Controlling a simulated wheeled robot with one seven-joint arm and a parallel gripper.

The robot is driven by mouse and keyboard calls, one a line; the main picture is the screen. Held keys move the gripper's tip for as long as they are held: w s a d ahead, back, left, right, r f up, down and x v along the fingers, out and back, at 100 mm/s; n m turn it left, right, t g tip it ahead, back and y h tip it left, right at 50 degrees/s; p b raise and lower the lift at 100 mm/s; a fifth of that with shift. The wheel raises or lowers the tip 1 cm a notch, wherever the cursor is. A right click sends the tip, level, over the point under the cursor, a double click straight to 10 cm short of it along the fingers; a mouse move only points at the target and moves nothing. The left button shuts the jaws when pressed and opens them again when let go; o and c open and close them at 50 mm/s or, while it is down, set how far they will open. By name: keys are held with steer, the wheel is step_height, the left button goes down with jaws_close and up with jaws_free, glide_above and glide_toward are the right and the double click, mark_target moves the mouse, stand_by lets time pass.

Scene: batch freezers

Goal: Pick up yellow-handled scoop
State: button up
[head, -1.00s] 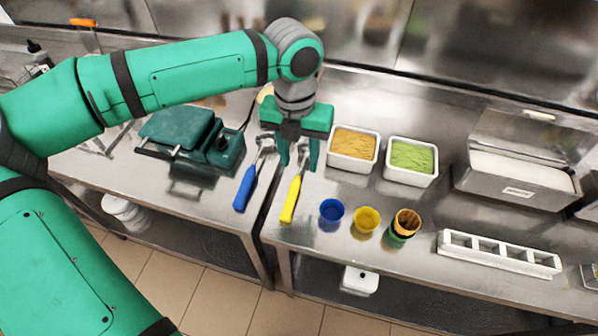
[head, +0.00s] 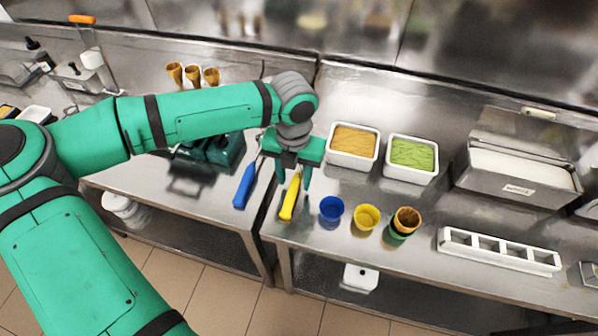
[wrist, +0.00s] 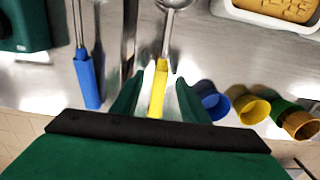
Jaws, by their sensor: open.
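The yellow-handled scoop (head: 289,199) lies on the steel counter, its handle toward the front edge. In the wrist view its yellow handle (wrist: 159,88) points at me and its metal bowl (wrist: 174,4) is at the top. My gripper (head: 294,189) is open above the handle, with one finger on each side of it. In the wrist view the fingertips (wrist: 155,82) flank the handle without visibly closing on it. The scoop's far end is hidden behind my gripper in the head view.
A blue-handled scoop (head: 244,187) lies just left, across the gap between counters. Blue (head: 331,208) and yellow (head: 367,217) cups and a cone in a green cup (head: 398,237) stand close at right. Orange (head: 353,147) and green (head: 411,160) tubs are behind.

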steer(key=shift+f, duration=0.4)
steer(key=shift+c, duration=0.3)
jaws_close()
steer(key=shift+r, duration=0.1)
